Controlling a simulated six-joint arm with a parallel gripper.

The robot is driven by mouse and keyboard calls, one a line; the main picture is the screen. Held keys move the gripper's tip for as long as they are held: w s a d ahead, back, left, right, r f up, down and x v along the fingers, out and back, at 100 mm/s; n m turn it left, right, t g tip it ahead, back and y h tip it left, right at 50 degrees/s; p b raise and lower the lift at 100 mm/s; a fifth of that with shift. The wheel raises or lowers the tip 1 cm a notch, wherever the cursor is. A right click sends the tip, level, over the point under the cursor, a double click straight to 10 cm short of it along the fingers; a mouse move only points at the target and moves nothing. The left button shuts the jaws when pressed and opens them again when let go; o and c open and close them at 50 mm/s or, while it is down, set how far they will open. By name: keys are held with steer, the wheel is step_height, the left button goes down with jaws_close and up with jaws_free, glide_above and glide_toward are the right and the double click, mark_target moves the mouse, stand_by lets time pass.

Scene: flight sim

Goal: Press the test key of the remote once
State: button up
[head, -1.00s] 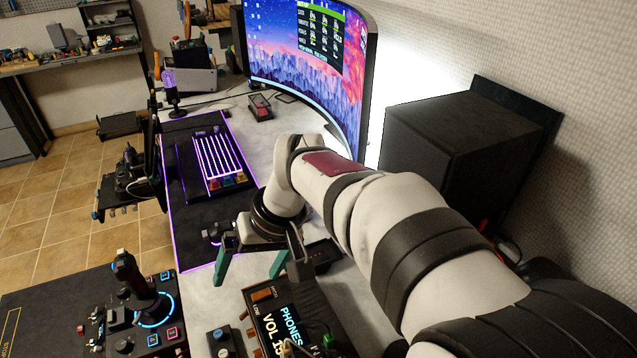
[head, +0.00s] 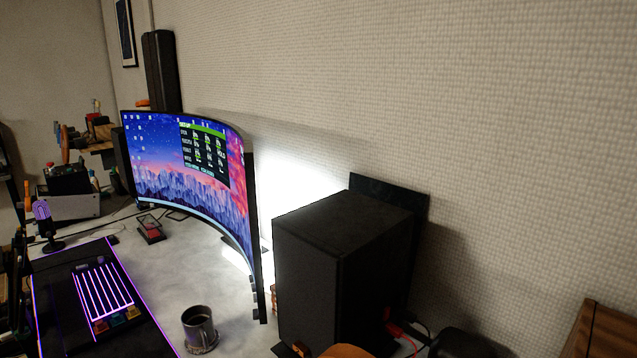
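I cannot make out a remote for certain in the head view, and no test key can be read. A small dark device with a red part (head: 150,229) lies on the desk in front of the monitor; I cannot tell what it is. My gripper is out of view, so its opening and any contact are hidden.
A dark mug (head: 199,328) stands on the pale desk (head: 190,262), right of a lit keyboard (head: 101,290) on a dark mat. A curved monitor (head: 188,175) and a large black speaker (head: 335,265) stand behind. A microphone (head: 43,215) is at left.

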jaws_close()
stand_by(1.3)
